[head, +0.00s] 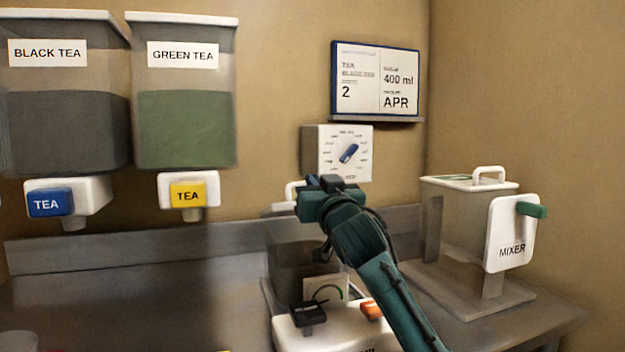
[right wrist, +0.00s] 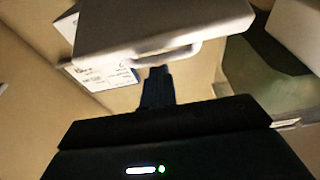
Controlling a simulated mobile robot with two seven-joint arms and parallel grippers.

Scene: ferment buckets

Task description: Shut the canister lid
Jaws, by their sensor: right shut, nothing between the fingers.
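The middle canister (head: 290,257) has clear grey walls and dark contents. It stands on a white base behind my right arm. Its pale lid (head: 279,209) with a small white handle (head: 292,190) is mostly hidden by my gripper, so its exact angle is unclear. My right gripper (head: 318,186) is shut and empty, at the canister's top. In the right wrist view a white slab with a handle (right wrist: 165,52), seemingly the lid, is close in front of the shut fingers (right wrist: 157,86). Contact is unclear. My left gripper is out of view.
A clear mixer box (head: 455,225) with its handled lid lying flat stands right. Black tea (head: 62,130) and green tea (head: 185,125) dispensers hang left. A dial box (head: 337,153) and a sign (head: 376,82) are on the wall.

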